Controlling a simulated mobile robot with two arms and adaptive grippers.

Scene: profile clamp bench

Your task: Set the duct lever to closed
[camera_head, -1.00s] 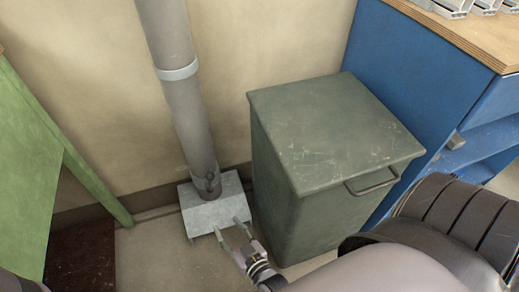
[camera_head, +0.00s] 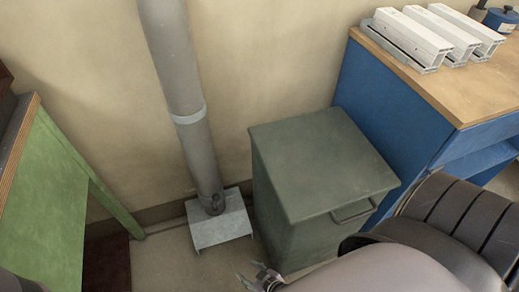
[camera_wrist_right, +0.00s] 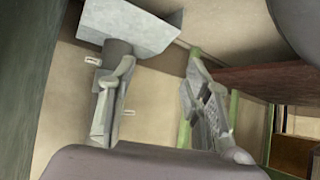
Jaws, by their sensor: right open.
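The grey duct (camera_head: 180,80) runs down the wall with a pale band around it. Its foot meets a bright metal hood (camera_head: 222,228) near the floor. A small dark fitting (camera_head: 214,203) sits at the foot; I cannot tell whether it is the lever or how it is set. My right gripper (camera_head: 249,271) is open and empty, apart from the hood and in front of it in the picture. In the right wrist view its spread fingers (camera_wrist_right: 160,68) point towards the hood (camera_wrist_right: 130,24). My left gripper is not in view.
A dark green bin (camera_head: 315,165) with a front handle stands right of the duct. A blue bench (camera_head: 380,110) with aluminium profiles (camera_head: 430,35) is beyond it. A green table (camera_head: 45,190) is at left. Some floor is clear around the hood.

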